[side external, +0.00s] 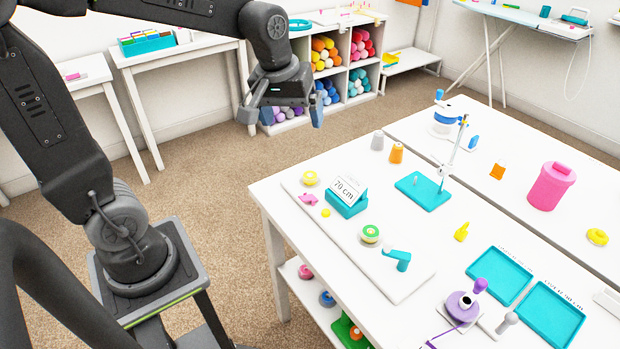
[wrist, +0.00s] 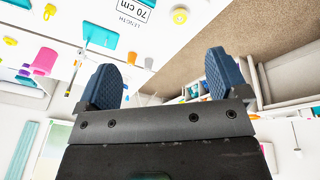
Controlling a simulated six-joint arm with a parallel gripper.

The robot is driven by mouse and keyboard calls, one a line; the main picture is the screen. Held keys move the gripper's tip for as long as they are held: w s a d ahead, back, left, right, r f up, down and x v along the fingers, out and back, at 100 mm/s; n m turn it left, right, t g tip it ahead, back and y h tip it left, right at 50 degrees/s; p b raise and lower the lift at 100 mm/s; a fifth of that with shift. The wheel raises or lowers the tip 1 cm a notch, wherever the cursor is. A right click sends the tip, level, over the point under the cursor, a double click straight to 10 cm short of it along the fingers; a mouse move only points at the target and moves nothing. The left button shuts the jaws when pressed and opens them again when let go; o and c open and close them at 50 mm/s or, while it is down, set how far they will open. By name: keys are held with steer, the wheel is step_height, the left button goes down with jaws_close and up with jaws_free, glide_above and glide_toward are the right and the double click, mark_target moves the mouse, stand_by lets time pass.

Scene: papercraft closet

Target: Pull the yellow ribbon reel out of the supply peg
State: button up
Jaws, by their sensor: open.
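A yellow ribbon reel (side external: 310,178) with a pale center sits at the far left end of the white board (side external: 405,285) on the near table. It also shows in the wrist view (wrist: 180,15) at the top, beside the length sign. Whether a peg runs through it is too small to tell. My gripper (side external: 283,112) is open and empty, high in the air beyond the table's far left corner and apart from the reel. In the wrist view its two blue fingers (wrist: 160,72) are spread with nothing between them.
The 70 cm sign (side external: 347,192) on its teal block stands close right of the reel. A pink clip (side external: 308,199) lies in front. A green reel (side external: 370,235) and teal crank (side external: 398,259) are farther along the board. A teal stand (side external: 424,191) rises behind.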

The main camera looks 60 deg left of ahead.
steer(key=w+a+f+n+g, duration=0.2)
steer(key=w+a+f+n, duration=0.3)
steer(key=w+f, duration=0.25)
steer(key=n, duration=0.3)
glide_above(311, 178)
step_height(311, 178, down, 4)
steer(key=shift+g, duration=0.4)
steer(key=f, duration=1.4)
steer(key=shift+w+a+f, duration=0.1)
steer(key=shift+w+a, duration=0.15)
steer(key=shift+a, duration=0.15)
steer(key=c, duration=1)
